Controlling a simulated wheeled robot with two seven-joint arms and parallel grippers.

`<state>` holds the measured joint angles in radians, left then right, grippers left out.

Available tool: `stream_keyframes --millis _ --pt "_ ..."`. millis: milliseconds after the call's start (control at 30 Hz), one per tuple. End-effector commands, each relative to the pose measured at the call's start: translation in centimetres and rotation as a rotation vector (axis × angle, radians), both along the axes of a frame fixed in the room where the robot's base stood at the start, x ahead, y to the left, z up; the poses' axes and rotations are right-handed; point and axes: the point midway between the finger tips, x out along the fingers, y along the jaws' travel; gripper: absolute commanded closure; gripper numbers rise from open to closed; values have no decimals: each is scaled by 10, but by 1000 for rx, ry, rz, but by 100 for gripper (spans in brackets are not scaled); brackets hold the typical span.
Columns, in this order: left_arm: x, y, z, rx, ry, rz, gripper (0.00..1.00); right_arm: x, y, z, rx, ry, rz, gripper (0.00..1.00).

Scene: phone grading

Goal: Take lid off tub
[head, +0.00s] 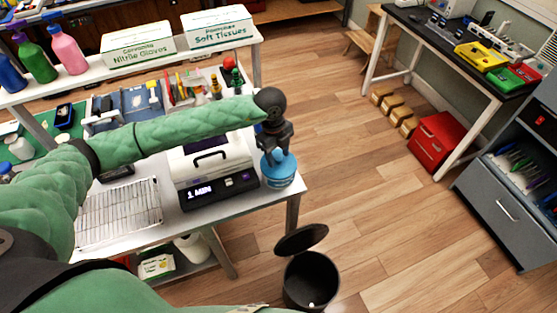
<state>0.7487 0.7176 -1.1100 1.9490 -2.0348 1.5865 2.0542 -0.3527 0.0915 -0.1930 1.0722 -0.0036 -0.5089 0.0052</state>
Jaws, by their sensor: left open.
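A blue tub (278,180) with a lighter blue lid (277,160) stands upright at the right end of the white workbench. My left gripper (275,150) is right above the lid, pointing down, with its fingers at the lid's top. Its jaws are open. I cannot tell whether the fingers touch the lid, because the view is small and the gripper hides part of the top. My right gripper is not in view.
A white device (213,170) with a handle and a "1 MIN" display stands just left of the tub. A wire rack (118,212) lies farther left. An open black bin (311,280) stands on the floor below. The bench edge is close to the tub.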

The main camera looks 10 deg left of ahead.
Motion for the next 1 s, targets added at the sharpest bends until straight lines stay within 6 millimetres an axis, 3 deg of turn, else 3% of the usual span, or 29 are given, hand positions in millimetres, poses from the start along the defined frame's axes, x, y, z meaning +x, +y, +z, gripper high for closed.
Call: stream_keyframes --millis 333,567,1000 --pt "0 -1 -4 -1 -1 -1 54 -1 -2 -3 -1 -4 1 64" --pt "0 0 -4 -1 -1 -1 99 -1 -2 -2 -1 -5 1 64" --pt "0 0 -2 -1 -1 -1 100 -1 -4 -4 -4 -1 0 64"
